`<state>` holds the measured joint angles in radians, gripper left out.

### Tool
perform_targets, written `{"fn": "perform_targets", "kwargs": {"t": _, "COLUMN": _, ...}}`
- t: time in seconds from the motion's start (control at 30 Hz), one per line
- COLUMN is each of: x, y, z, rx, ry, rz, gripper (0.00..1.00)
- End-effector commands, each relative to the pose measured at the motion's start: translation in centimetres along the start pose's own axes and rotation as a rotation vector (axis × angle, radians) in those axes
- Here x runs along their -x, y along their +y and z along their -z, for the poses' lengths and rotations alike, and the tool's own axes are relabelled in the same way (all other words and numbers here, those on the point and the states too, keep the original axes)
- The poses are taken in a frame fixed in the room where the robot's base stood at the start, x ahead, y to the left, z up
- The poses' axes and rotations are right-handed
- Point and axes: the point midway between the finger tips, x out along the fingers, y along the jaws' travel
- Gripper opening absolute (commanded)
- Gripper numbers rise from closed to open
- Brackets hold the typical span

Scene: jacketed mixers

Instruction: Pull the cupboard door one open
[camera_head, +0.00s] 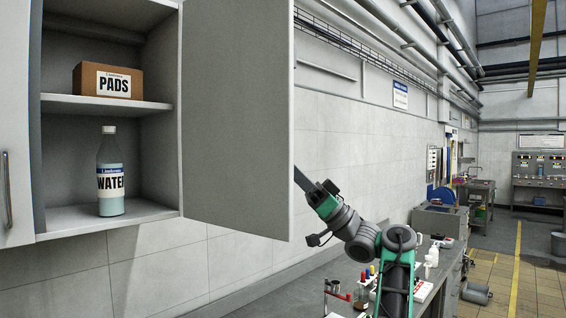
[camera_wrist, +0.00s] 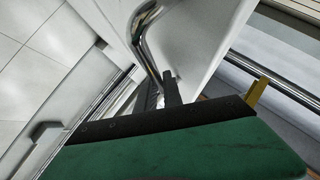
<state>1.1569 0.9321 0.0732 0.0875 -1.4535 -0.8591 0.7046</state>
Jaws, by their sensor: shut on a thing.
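The grey cupboard door (camera_head: 238,110) stands swung wide out from the wall cupboard (camera_head: 108,217), hinged at the right side of the opening. Its bar handle is hidden behind it in the head view. In the wrist view the chrome handle (camera_wrist: 146,38) runs along the pale door (camera_wrist: 200,40) and down to my fingers. My gripper (camera_wrist: 160,92) is shut on the handle, its dark fingers at the bar's lower end. In the head view my arm reaches the door's outer edge from the right; the fingertips are hidden behind the door.
A box marked PADS (camera_head: 108,81) and a WATER bottle (camera_head: 110,172) stand on the open cupboard's shelves. Another door (camera_head: 18,120) at the left is shut. A bench (camera_head: 300,297) with small bottles (camera_head: 362,292) lies below.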

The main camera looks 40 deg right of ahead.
Motion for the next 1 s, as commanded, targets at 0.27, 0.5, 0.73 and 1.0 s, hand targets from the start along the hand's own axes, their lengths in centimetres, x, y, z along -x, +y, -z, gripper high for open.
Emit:
{"fn": "perform_targets", "kwargs": {"t": 0.27, "x": -0.12, "y": -0.15, "z": 0.2, "rx": 0.002, "ry": -0.002, "rz": 0.005, "gripper": 0.0}}
{"fn": "perform_targets", "kwargs": {"t": 0.5, "x": -0.12, "y": -0.16, "z": 0.23, "rx": 0.003, "ry": -0.002, "rz": 0.005, "gripper": 0.15}}
{"fn": "perform_targets", "kwargs": {"t": 0.73, "x": 0.11, "y": -0.05, "z": 0.29, "rx": 0.003, "ry": -0.001, "rz": 0.001, "gripper": 0.2}}
{"fn": "perform_targets", "kwargs": {"t": 1.0, "x": 0.36, "y": 0.02, "z": 0.24, "rx": 0.002, "ry": -0.001, "rz": 0.0, "gripper": 0.2}}
